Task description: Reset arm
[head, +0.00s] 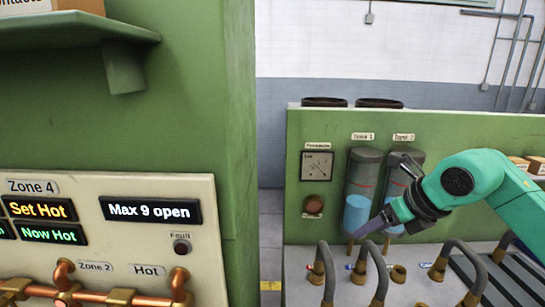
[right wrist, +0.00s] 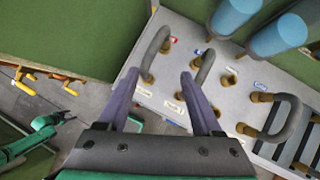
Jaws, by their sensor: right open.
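My right gripper (head: 378,228) comes in from the right in the head view, its dark fingers pointing down and left in front of the two tanks and above the grey bench. In the right wrist view my right gripper (right wrist: 160,78) shows its two purple-grey fingers spread apart with nothing between them. Below them lies the bench top with curved hoses; I cannot tell how far apart they are. A small teal arm, which looks like my left one, shows at the left of the right wrist view; its gripper (right wrist: 66,117) is too small to read.
A cylinder with blue liquid (head: 357,205) stands at the green back panel (head: 450,130). Grey hoses (head: 327,270) rise from the bench (head: 300,262). On the left, a control panel (head: 130,240) with copper pipes (head: 120,297) fronts a green cabinet. A floor gap separates the units.

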